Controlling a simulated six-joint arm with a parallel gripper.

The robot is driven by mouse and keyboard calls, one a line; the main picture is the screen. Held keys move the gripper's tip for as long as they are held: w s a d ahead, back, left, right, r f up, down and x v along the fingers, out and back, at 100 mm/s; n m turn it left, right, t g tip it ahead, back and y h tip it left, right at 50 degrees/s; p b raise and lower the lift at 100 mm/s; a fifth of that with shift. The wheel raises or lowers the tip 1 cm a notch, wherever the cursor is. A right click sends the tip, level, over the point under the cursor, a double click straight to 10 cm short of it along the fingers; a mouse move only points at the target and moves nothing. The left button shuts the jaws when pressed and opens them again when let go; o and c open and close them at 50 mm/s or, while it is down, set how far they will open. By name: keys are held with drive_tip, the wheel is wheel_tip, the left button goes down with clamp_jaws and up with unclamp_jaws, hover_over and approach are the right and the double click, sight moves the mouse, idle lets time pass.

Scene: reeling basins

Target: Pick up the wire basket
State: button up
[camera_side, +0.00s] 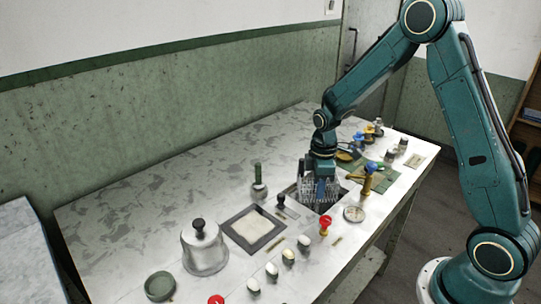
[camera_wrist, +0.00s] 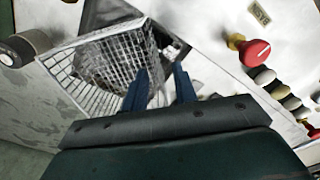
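The wire basket (camera_wrist: 88,68) is a pale mesh basket with an open grid, and it fills the left of the wrist view, looking tilted there. In the side view the basket (camera_side: 308,190) stands at a dark square opening in the table top. My gripper (camera_wrist: 161,68) points down at the basket, with its two blue fingers apart. The left finger overlaps the basket's mesh near its right side, and the right finger is beyond that side. My gripper (camera_side: 321,188) partly hides the basket in the side view. I cannot tell whether a finger touches the mesh.
A red-topped piece (camera_side: 325,224) and several pale cocoons (camera_side: 288,256) lie in front. A metal bell-shaped cover (camera_side: 203,248) and a framed square tray (camera_side: 275,236) stand left. A green mat (camera_side: 380,178) with tools lies right. The table's back left is clear.

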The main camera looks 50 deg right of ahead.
drive_tip(key=shift+f, duration=0.9)
clamp_jaws()
